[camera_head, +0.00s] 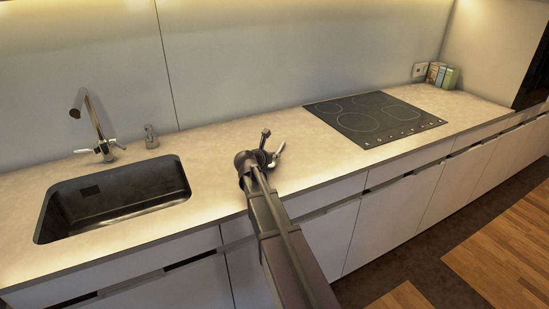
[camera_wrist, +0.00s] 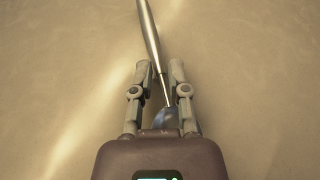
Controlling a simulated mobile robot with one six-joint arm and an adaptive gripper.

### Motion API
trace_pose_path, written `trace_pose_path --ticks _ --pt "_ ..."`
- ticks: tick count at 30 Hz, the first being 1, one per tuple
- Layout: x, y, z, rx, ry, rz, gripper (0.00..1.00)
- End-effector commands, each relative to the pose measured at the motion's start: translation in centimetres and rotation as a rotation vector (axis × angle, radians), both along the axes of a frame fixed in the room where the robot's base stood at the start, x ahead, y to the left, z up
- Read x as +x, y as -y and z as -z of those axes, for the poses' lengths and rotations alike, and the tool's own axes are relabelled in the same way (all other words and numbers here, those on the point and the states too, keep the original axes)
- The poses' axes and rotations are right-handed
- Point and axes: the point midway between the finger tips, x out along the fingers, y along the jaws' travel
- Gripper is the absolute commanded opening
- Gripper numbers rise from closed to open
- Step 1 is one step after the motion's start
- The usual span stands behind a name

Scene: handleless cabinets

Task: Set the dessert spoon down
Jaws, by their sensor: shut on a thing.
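My gripper (camera_wrist: 167,75) is shut on the dessert spoon (camera_wrist: 149,30) in the wrist view. The spoon is silver, with its handle reaching away past the fingertips and its bowl back between the fingers near the palm. The bowl is partly hidden. Pale countertop (camera_wrist: 240,70) fills the view beyond the spoon; I cannot tell how far above it the spoon is. In the head view my gripper (camera_head: 266,155) is over the counter between the sink and the hob, and a bit of the spoon may show there, too small to tell.
The dark sink (camera_head: 115,200) with its tap (camera_head: 92,120) and a soap dispenser (camera_head: 151,137) is to the left. The black hob (camera_head: 370,118) is to the right, with several small boxes (camera_head: 441,75) beyond it. The counter around my gripper is clear.

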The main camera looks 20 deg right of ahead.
Motion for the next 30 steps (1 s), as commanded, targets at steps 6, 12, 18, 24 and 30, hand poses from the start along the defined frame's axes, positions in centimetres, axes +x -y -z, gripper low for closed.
trace_pose_path --ticks 6,12,18,24,30 --pt "0.00 -0.01 0.02 0.000 0.000 0.000 0.00" --pt "0.00 0.00 0.19 0.000 0.000 0.000 0.45" --pt "0.00 0.00 0.19 0.000 0.000 0.000 0.56" --pt "0.00 0.01 0.17 0.000 0.000 0.000 0.56" --pt "-0.03 -0.01 -0.23 0.000 0.000 0.000 0.56"
